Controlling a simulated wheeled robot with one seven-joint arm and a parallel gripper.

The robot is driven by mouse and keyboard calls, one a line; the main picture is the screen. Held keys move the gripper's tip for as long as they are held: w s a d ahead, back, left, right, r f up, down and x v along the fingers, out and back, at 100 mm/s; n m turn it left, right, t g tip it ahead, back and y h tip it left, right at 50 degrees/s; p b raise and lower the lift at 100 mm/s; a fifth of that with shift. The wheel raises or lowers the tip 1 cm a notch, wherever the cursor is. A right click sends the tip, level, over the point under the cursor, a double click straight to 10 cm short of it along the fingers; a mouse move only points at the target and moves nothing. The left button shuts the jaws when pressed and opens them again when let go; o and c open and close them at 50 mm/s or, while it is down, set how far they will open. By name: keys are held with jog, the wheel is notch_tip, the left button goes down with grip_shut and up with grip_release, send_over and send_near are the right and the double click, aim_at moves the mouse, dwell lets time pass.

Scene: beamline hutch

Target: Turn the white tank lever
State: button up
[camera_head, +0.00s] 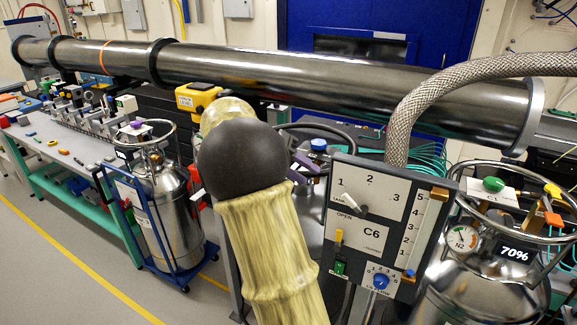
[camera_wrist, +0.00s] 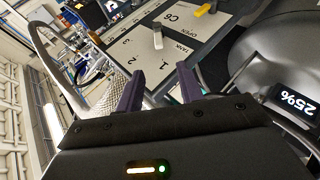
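The white tank lever (camera_head: 352,205) is on the upper left of the light-faced C6 panel (camera_head: 372,234). It lies below the printed numbers 1, 2 and 3 and points up and left, toward the 1. In the wrist view the lever (camera_wrist: 157,38) shows ahead of my gripper (camera_wrist: 159,86), beyond the fingertips and not touched. The two dark purple fingers are spread apart with nothing between them. In the head view my arm hides most of the gripper; a purple finger (camera_head: 303,163) shows left of the panel.
The panel also carries a yellow lever (camera_head: 338,238), a green switch (camera_head: 340,267), a blue knob (camera_head: 380,280) and a slider (camera_head: 409,274). A braided hose (camera_head: 402,125) rises behind it. Metal tanks stand at right (camera_head: 480,290) and left (camera_head: 170,205). A large steel pipe (camera_head: 300,78) crosses behind.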

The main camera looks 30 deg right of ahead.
jog(key=v, duration=0.4)
dwell(0.4)
jog(key=s+a+f+n+t+y, duration=0.2)
jog(key=a+f+n, duration=0.15)
jog(key=f, duration=0.25)
jog(key=s+a+f+n+t+y, duration=0.2)
jog(key=a+f+n, duration=0.1)
jog(key=a+f, duration=0.3)
jog(key=s+a+f+n+t+y, duration=0.3)
jog(key=s+a+f+t+y, duration=0.1)
jog(key=s+a+f, duration=0.5)
jog(key=shift+s+a+n+y, duration=0.15)
jog(key=shift+a+n+y, duration=0.3)
jog(key=shift+a, duration=0.6)
jog(key=shift+d, duration=0.1)
